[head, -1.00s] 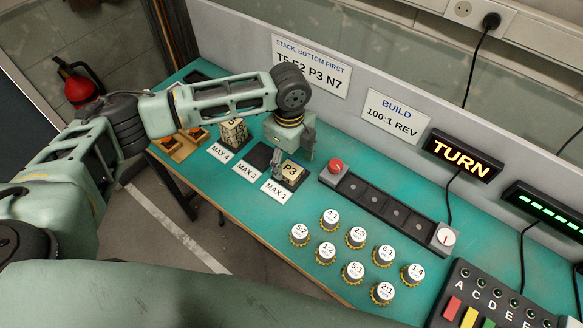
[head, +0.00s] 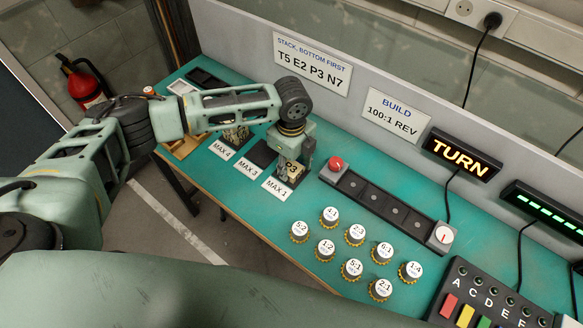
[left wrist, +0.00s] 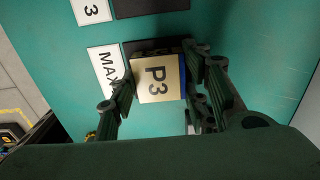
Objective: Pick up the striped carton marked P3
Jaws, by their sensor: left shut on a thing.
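The carton marked P3 (left wrist: 158,80) shows its pale top in the left wrist view, with a dark blue side at its right edge. In the head view the carton (head: 291,168) is partly hidden by my gripper. It is at the dark pad behind the MAX 1 label (head: 277,188); I cannot tell whether it touches the pad. My left gripper (left wrist: 160,84) has a finger on each side of the carton and is shut on it. It also shows in the head view (head: 290,167). My right gripper is not in view.
Another carton (head: 236,134) stands behind the MAX 4 label (head: 222,149), partly hidden by my arm. The MAX 3 pad (head: 262,154) looks empty. A red button (head: 337,163) is close on the right. Several round gear pieces (head: 352,269) stand toward the front.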

